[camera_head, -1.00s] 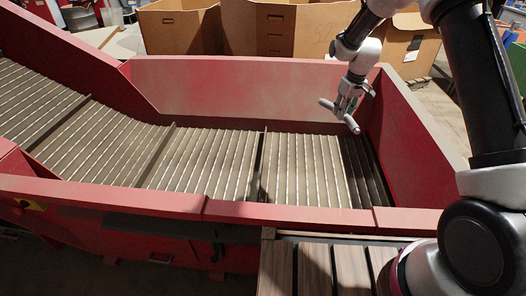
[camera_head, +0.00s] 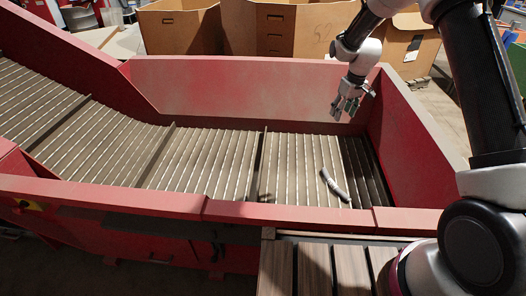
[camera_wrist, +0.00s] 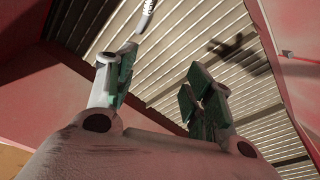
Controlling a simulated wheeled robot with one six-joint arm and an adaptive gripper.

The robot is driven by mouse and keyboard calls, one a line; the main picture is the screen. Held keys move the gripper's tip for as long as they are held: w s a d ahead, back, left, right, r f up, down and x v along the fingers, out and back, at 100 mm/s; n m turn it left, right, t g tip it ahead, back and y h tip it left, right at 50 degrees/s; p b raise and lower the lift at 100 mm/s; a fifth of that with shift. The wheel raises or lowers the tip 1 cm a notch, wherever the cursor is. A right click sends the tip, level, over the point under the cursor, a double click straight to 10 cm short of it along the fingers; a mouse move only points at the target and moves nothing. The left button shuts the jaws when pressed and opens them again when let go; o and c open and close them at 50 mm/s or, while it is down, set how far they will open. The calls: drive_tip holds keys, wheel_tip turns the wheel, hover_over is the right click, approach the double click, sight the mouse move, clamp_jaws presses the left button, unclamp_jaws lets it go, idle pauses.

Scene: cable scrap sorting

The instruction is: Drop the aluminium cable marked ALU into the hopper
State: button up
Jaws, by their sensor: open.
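The grey cable piece (camera_head: 335,187) lies on the slatted belt in the red hopper (camera_head: 240,85), near its front right. Its end also shows at the top of the wrist view (camera_wrist: 148,10). No ALU marking can be read on it. My gripper (camera_head: 346,112) is over the right part of the hopper, above and behind the cable and apart from it. In the wrist view my gripper (camera_wrist: 160,95) has its two green-padded fingers spread, with nothing between them.
The slatted belt (camera_head: 215,160) climbs to the left between red walls. A wooden slatted surface (camera_head: 315,268) stands in front of the hopper. Large cardboard boxes (camera_head: 275,28) stand behind it. The belt around the cable is otherwise clear.

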wheel_tip(320, 180, up, 11)
drive_tip(key=s, duration=0.1)
drive_tip(key=shift+s+d, duration=0.2)
drive_tip(key=shift+d, duration=0.25)
drive_tip(key=s+d+r+m+t, duration=0.1)
drive_tip(key=s+d+r, duration=0.3)
drive_tip(key=s, duration=1)
drive_tip(key=s+d+r+m+t, duration=0.1)
drive_tip(key=s+d+r+m, duration=0.2)
drive_tip(key=s, duration=1.1)
drive_tip(key=s+d+r+m+t, duration=0.1)
drive_tip(key=s+d+r+m, duration=0.1)
drive_tip(key=s+d+r, duration=0.4)
drive_tip(key=s+r, duration=0.4)
drive_tip(key=s, duration=0.4)
drive_tip(key=shift+s+d+h, duration=0.15)
drive_tip(key=shift+s+h, duration=0.05)
drive_tip(key=shift+h, duration=0.2)
